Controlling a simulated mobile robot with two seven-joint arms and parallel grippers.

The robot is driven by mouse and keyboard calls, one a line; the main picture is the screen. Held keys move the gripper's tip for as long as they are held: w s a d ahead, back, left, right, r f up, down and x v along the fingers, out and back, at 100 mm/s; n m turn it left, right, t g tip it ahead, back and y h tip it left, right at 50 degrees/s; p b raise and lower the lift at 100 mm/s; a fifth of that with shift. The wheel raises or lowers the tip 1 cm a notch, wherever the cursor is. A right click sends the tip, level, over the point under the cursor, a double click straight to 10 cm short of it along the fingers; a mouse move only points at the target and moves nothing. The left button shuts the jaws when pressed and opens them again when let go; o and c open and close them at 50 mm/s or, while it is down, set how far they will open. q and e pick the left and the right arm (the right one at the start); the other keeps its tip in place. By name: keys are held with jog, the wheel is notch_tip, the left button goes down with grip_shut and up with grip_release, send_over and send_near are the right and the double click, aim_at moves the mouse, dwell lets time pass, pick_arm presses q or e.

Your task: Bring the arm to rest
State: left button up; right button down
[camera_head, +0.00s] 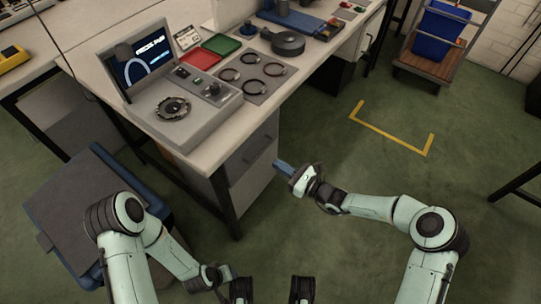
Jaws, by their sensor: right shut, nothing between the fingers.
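My right arm comes in from the right and reaches across the floor. Its gripper (283,166) points left, beside the front of the workbench (262,110) and apart from it as far as I can see. The right gripper is shut and empty, with blue-grey fingers close together. My left arm is folded low at the left, its wrist (208,278) near the bottom edge. The left fingers cannot be made out there.
On the bench stand a grey device with a screen (142,62), red (201,58) and green (222,44) trays, and a plate with several dark rings (250,76). A blue padded stool or case (85,190) is at the left. Green floor (340,240) lies open.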

pick_arm(q)
jog(key=shift+s, duration=0.1)
pick_arm(e)
jog(key=shift+s+d, duration=0.1)
jog(key=shift+d, duration=0.1)
